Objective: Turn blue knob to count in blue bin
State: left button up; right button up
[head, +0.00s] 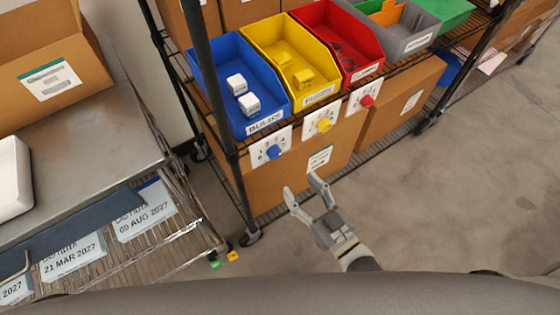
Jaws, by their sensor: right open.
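The blue bin (221,66) stands on the wire shelf at the left end of a row of bins. It holds two white boxes (242,93) and has a "BULBS" label on its front. The blue knob (274,152) sits on a white dial plate below the bin. Its exact pointing is too small to read. My right gripper (303,184) is open and empty, below and to the right of the blue knob, apart from it. My left gripper is not in view.
The yellow knob (323,125) and red knob (367,100) sit on plates to the right. A dark shelf post (224,110) stands just left of the blue knob. Cardboard boxes fill the shelf below. A metal table (85,120) is at left. Floor at right is clear.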

aim_at(277, 157)
jog(key=x, duration=1)
jog(key=shift+w, duration=0.1)
jog(key=shift+c, duration=0.4)
jog(key=c, duration=0.9)
